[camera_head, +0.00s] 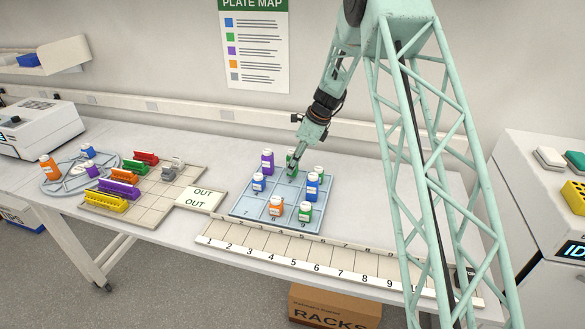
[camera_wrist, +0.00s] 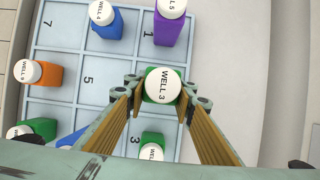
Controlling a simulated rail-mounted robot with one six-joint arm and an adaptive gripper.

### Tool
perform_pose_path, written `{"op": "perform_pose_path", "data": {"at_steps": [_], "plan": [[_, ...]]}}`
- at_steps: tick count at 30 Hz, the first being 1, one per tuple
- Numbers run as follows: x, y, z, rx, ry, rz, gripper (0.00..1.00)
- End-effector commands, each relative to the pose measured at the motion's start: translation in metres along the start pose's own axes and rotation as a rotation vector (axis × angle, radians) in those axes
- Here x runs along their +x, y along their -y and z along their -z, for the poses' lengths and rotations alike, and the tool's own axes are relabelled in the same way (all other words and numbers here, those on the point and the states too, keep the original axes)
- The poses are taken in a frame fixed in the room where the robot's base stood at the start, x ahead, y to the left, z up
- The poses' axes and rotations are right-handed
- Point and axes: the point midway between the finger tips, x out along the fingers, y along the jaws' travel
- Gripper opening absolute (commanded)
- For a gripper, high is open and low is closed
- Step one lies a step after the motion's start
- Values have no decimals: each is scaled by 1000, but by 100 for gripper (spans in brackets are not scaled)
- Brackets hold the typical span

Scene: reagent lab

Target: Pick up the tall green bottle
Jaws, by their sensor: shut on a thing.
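A green bottle with a white cap marked WELL 3 (camera_wrist: 163,85) is between the two fingers of my gripper (camera_wrist: 165,92) in the wrist view. The fingers are shut on it from both sides. In the head view my gripper (camera_head: 297,158) points down at the back of the blue numbered tray (camera_head: 240,209). The held green bottle (camera_head: 290,154) shows there partly behind the fingers. I cannot tell whether its base touches the tray. A second green bottle (camera_head: 319,173) stands just right of my gripper, and a third green bottle (camera_head: 305,212) stands at the front right.
A tall purple bottle (camera_head: 267,162) stands left of my gripper. Blue bottles (camera_head: 312,186) and an orange bottle (camera_head: 276,211) also stand on the tray. A numbered strip (camera_head: 265,255) lies in front. An OUT plate (camera_head: 200,198) and coloured racks (camera_head: 118,188) lie left.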

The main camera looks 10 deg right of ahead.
Motion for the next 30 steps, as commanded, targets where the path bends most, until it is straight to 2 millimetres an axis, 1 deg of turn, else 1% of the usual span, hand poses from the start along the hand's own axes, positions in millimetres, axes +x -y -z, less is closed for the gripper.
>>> {"op": "perform_pose_path", "data": {"at_steps": [1,12,15,21,30], "plan": [[-6,1,-3,-1,1,2,13],[-54,1,-22,-2,0,3,13],[-64,1,-26,-2,0,2,13],[-76,0,-32,0,0,1,13],[-78,0,-32,-1,0,1,13]]}}
